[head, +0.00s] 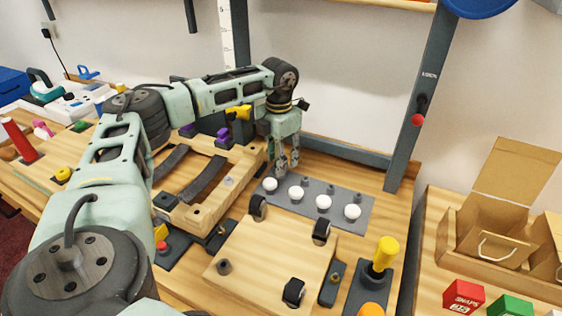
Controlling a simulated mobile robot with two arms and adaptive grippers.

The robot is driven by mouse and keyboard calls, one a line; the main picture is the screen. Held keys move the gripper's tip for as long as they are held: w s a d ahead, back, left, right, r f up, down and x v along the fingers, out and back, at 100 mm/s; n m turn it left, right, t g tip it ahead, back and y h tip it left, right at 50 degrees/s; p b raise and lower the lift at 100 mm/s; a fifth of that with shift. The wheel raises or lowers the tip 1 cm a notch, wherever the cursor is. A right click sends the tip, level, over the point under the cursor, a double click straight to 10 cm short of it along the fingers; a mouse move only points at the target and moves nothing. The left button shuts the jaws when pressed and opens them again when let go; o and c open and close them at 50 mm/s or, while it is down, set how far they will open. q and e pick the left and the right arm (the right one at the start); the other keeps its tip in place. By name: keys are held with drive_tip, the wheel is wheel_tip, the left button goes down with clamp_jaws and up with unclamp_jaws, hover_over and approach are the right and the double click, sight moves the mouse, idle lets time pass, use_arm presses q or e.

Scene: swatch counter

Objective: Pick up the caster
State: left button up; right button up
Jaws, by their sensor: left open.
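Three black wheel casters stand on a light wooden board (262,262): one at its far left corner (258,207), one at its far right corner (321,231) and one at its near right corner (294,292). A small dark fitting (223,266) without a wheel sits at the near left corner. My left gripper (285,168) is open, pointing down over the back left end of a grey plate, behind the far left caster and apart from it. Nothing shows between its fingers. My right gripper is out of view.
The grey plate (310,207) carries several white round knobs (323,202). A wooden frame with dark strips (204,180) lies to its left. A yellow-handled tool (384,254) stands upright at right. A dark upright post (421,100) rises behind. An open cardboard box (490,225) is far right.

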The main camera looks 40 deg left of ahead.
use_arm(q)
drive_tip(key=shift+f, duration=0.25)
drive_tip(key=c, duration=1)
clamp_jaws()
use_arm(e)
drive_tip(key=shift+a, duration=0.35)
use_arm(q)
drive_tip(key=shift+r, duration=0.4)
drive_tip(key=r, duration=0.2)
drive_tip(key=r+b, duration=0.1)
drive_tip(key=shift+w+d+r, duration=0.2)
drive_tip(key=shift+d+r, duration=0.1)
drive_tip(key=w+d+r+b, duration=0.1)
drive_tip(key=w+d+r, duration=0.2)
drive_tip(key=d+r, duration=0.3)
drive_tip(key=d, duration=0.4)
drive_tip(key=shift+d+r+b, duration=0.3)
drive_tip(key=shift+b, duration=0.05)
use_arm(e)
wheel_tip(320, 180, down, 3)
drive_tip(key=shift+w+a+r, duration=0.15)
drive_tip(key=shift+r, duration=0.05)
